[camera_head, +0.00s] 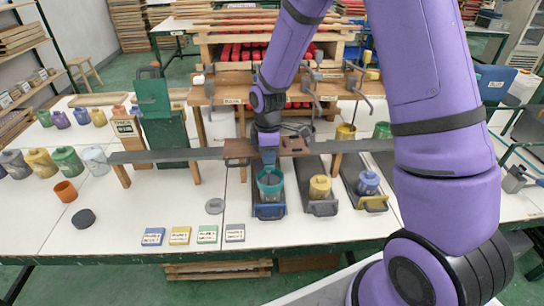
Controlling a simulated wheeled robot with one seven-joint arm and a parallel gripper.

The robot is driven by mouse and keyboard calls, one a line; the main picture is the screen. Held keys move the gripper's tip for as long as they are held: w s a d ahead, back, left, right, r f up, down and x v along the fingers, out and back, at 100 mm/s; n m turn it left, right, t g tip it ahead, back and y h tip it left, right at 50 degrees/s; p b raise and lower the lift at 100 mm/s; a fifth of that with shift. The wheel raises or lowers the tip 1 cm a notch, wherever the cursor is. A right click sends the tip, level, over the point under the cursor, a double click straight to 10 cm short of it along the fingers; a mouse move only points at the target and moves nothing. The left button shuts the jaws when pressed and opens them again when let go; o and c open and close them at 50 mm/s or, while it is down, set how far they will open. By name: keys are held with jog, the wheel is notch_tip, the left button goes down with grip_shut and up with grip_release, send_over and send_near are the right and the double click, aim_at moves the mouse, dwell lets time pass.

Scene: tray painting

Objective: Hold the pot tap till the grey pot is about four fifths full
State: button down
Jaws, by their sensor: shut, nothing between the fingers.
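My gripper (269,166) is shut and empty. It points down over a teal-looking pot (270,190) that stands in a dark tray with a blue front (269,212). The pot's mouth is partly hidden by the gripper, and its fill level cannot be told. A grey pot (14,164) stands at the far left of the table, apart from the gripper. A long dark beam (212,155) runs across behind the gripper, with brown blocks on it. I cannot make out which part is the pot tap.
A yellow pot (320,187) and a blue pot (368,183) stand in trays to the right. Several coloured cards (180,236) lie near the front edge. An orange cup (66,191) and a black disc (83,218) lie left. The front left table is mostly clear.

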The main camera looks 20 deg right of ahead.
aim_at(269, 166)
jog(key=shift+s+a+f, duration=0.1)
jog(key=shift+s+f, duration=0.1)
jog(key=shift+f, duration=0.5)
jog(key=shift+s+f, duration=0.2)
jog(key=shift+f, duration=0.45)
jog(key=shift+s+f, duration=0.2)
jog(key=shift+a+r, duration=0.1)
jog(key=shift+r, duration=0.3)
notch_tip(269, 166, up, 13)
jog(key=s, duration=0.2)
jog(key=shift+s+a+r, duration=0.15)
jog(key=shift+s+a, duration=0.25)
jog(key=shift+a, duration=0.05)
